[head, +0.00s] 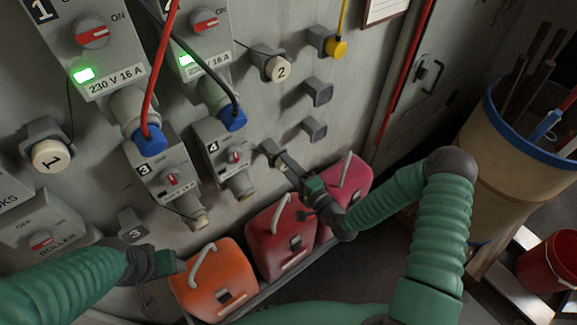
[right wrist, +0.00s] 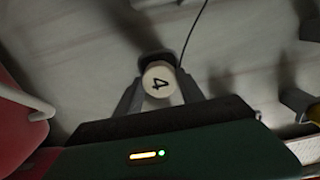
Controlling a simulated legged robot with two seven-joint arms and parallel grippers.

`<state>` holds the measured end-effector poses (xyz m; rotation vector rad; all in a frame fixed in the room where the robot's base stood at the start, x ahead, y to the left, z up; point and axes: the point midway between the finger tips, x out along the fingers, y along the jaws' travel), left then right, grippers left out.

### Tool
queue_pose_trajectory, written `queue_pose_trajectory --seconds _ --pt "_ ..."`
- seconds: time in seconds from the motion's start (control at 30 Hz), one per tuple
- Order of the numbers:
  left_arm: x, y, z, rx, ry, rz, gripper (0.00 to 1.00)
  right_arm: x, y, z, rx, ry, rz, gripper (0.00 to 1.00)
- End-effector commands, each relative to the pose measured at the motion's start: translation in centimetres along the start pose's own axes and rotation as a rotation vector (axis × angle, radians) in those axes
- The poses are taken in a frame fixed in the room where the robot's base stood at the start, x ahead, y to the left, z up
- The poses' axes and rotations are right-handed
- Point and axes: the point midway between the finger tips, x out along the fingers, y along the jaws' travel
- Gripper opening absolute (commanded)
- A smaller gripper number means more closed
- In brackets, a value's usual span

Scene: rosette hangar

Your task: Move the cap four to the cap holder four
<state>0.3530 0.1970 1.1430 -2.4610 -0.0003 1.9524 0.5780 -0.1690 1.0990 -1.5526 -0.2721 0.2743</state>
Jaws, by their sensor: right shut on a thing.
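The cap four (right wrist: 158,82), a pale round cap marked 4, is between the fingers of my right gripper (right wrist: 160,100) in the right wrist view. A grey bracket (right wrist: 142,28) is right behind the cap; I cannot tell whether they touch. In the head view my right gripper (head: 281,158) reaches to the wall, right of the grey box marked 4 (head: 222,150), and its fingers hide the cap. My left gripper (head: 165,264) is low at the left, by the orange canister; its fingers are too unclear to judge.
Orange (head: 205,290), red (head: 268,245) and crimson (head: 352,172) canisters stand below my right gripper. Caps 1 (head: 50,156) and 2 (head: 277,69) sit on wall holders. Two grey holders (head: 317,92) (head: 314,130) look empty.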

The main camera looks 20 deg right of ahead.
Motion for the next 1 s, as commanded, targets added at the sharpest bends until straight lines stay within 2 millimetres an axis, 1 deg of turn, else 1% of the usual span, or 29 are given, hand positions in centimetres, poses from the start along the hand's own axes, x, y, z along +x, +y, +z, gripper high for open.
queue_pose_trajectory --seconds 0.27,0.67,1.0 --pt "0.0 0.01 0.0 0.0 0.0 0.0 0.59 0.01 -0.02 0.06 0.0 0.0 0.0 0.0" --pt "-0.03 0.0 -0.01 0.0 0.0 0.0 0.59 0.03 -0.15 0.72 0.001 0.0 0.0 0.0" --pt "0.15 0.0 0.03 0.0 0.0 0.0 0.59 0.68 -0.13 0.7 -0.001 0.0 0.0 0.0"
